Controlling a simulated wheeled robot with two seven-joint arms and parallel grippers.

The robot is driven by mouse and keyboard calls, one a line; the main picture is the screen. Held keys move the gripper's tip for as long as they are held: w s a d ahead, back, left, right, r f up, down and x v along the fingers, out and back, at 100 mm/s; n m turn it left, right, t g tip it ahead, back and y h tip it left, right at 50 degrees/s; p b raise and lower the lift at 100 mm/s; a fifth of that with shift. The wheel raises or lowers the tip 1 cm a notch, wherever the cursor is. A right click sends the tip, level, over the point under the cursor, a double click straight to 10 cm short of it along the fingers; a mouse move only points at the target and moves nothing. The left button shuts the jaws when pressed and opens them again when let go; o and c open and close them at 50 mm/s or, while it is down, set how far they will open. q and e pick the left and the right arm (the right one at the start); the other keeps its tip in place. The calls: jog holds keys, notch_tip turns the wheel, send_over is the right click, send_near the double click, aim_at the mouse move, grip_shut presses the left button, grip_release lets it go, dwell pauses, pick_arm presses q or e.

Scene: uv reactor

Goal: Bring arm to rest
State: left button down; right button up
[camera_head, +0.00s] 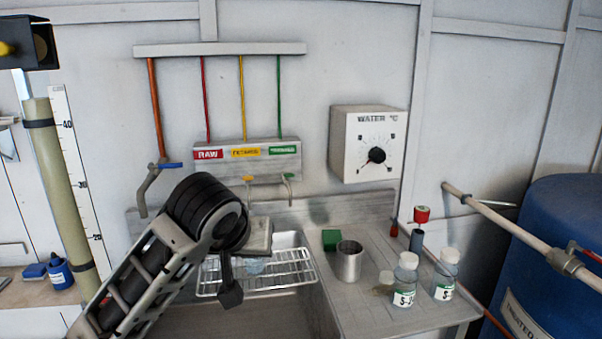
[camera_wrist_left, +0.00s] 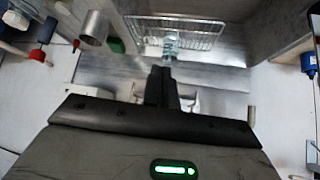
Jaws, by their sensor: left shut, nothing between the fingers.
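My left arm comes in from the left in the head view and bends over the sink. My left gripper (camera_head: 230,292) hangs down in front of the wire rack, over the sink basin. In the left wrist view the two dark fingers of the left gripper (camera_wrist_left: 162,85) are together with nothing between them. My right gripper is in neither view.
A wire rack (camera_head: 294,272) spans the sink, with a clear container on it. The counter right of it holds a green block (camera_head: 330,239), a metal cup (camera_head: 349,262) and labelled bottles (camera_head: 404,280). A blue barrel (camera_head: 565,225) stands far right.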

pick_arm(q)
jog(key=s+a+f+g+h, duration=0.1)
jog(key=s+a+f+g, duration=0.2)
jog(key=s+f, duration=1.1)
jog(key=s+a+f+g+y, duration=0.1)
jog(key=s+a+f, duration=0.2)
jog(key=s, duration=0.2)
jog(key=s+a+f+m, duration=0.1)
jog(key=s+a+f, duration=0.1)
jog(key=s+f, duration=0.3)
jog(key=s+a+f+g+y, duration=0.1)
jog(key=s+a+f, duration=0.15)
jog(key=s, duration=0.35)
jog(key=w+d+f+t+h, duration=0.3)
jog(key=w+d+f+t, duration=0.1)
jog(key=f, duration=0.4)
jog(key=w+t, duration=0.1)
jog(key=t, duration=0.1)
jog(key=shift+w+d+m+t, duration=0.2)
jog(key=shift+d+m+t, duration=0.1)
jog(key=shift+m+t, duration=0.1)
